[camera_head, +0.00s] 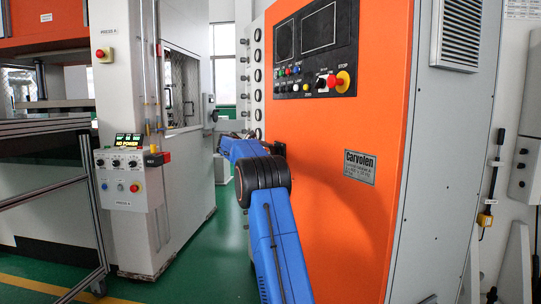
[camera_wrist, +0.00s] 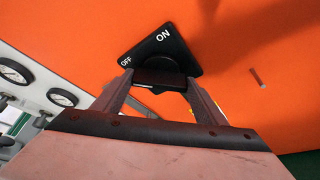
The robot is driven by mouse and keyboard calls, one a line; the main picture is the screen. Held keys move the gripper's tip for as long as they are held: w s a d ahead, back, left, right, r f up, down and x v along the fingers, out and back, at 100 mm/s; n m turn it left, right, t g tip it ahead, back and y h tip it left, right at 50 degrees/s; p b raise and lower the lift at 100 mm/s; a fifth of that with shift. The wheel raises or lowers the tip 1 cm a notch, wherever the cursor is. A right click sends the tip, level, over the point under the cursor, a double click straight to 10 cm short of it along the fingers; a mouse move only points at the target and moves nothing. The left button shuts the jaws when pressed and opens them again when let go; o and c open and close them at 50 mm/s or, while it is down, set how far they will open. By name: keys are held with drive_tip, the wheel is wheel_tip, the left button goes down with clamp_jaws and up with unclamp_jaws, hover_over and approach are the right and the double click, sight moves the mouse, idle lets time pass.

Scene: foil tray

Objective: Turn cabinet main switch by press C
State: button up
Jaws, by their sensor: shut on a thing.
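The main switch (camera_wrist: 172,45) shows in the wrist view as a black plate with white OFF and ON marks on the orange cabinet (camera_wrist: 240,60). OFF is at the plate's left corner and ON near its top. My gripper (camera_wrist: 158,83) has its two fingers on either side of the switch's black knob (camera_wrist: 160,77) and is shut on it. Which mark the knob points to cannot be told. In the head view the orange cabinet (camera_head: 310,200) stands right of centre, and my blue arm reaches its left edge. My gripper is not clear there.
A panel (camera_head: 315,50) with buttons and a red stop knob (camera_head: 342,82) is high on the cabinet. Gauges (camera_wrist: 14,72) line the grey side left of the switch. A control box (camera_head: 125,178) reading NO POWER stands at left. Green floor is open between it and my arm.

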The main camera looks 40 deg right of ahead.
drive_tip(key=shift+f+m+h, duration=0.2)
drive_tip(key=shift+m+h, duration=0.85)
drive_tip(key=shift+m, duration=1.8)
drive_tip(key=shift+f+m+h, duration=0.25)
drive_tip(key=shift+m+h, duration=0.85)
drive_tip(key=shift+m, duration=1.7)
drive_tip(key=shift+f+m+h, duration=0.2)
drive_tip(key=shift+m+h, duration=0.85)
drive_tip(key=shift+m, duration=1.8)
drive_tip(key=o, duration=1.1)
drive_tip(key=shift+c, duration=0.2)
